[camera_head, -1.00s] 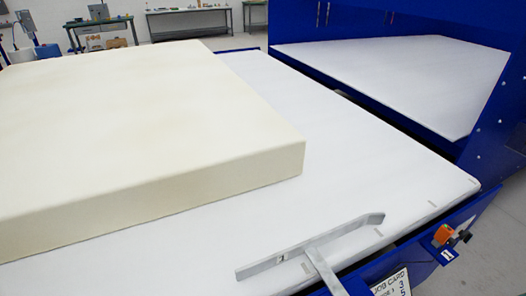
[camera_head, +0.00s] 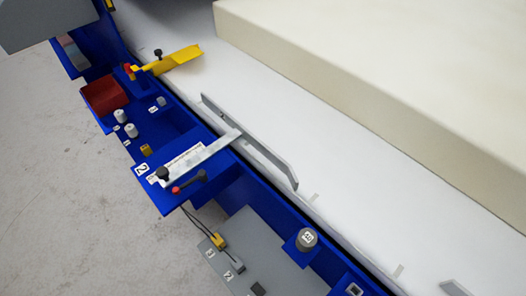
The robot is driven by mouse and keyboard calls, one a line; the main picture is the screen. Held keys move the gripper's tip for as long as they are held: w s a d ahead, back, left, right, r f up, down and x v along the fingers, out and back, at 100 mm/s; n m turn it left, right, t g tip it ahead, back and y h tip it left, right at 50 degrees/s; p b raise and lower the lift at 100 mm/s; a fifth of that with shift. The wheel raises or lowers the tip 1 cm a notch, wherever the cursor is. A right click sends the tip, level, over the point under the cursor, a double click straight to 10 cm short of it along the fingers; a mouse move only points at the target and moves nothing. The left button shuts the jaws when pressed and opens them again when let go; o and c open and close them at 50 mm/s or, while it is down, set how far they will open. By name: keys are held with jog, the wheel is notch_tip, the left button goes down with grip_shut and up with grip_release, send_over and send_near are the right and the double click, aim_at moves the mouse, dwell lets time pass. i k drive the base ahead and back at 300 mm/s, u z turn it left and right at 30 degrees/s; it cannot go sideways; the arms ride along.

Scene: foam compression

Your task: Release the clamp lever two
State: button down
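A blue side rail carries a tag reading 2 (camera_head: 142,168). Beside the tag is a grey metal clamp arm (camera_head: 207,155) that reaches over the rail to a long grey bar (camera_head: 265,156) lying along the white table edge. A small dark lever with a red end (camera_head: 188,183) sits at the outer end of this arm, next to a black knob (camera_head: 162,173). I cannot tell whether this lever is locked or loose. My gripper is not in view.
The white table (camera_head: 345,185) holds a cream foam block (camera_head: 370,85) at the upper right. Along the blue rail are a yellow flap (camera_head: 178,60), a red bin (camera_head: 104,95), white knobs (camera_head: 131,130) and a round grey knob (camera_head: 306,239). Bare grey floor (camera_head: 60,210) lies left.

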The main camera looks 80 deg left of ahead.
aim_at(202, 175)
jog(key=u, duration=2.65)
jog(key=k, duration=0.45)
jog(key=u, duration=0.25)
jog(key=i, duration=0.5)
